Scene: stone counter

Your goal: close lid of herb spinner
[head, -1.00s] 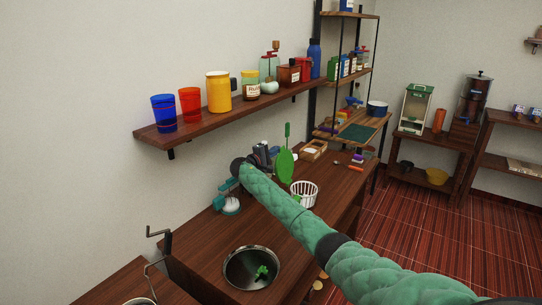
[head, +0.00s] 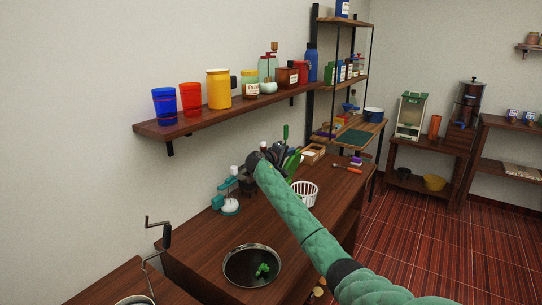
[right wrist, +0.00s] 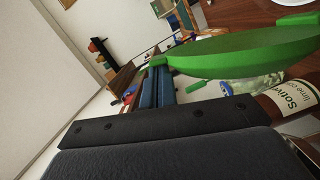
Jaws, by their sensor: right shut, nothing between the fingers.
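The herb spinner's green lid (head: 292,161) shows in the head view, raised at a slant and partly hidden by my right gripper (head: 274,157). In the right wrist view the lid (right wrist: 245,54) is a large green disc seen nearly edge-on. A pale, green-speckled body (right wrist: 257,84) shows just below it. My right gripper (right wrist: 155,88) is shut and empty, with its fingers close to the lid's left end; I cannot tell if they touch. My left gripper is not in view.
A white slotted basket (head: 305,192) stands right of my right arm. A brown bottle (right wrist: 288,103) is close by in the wrist view. A shelf of jars (head: 205,119) hangs above.

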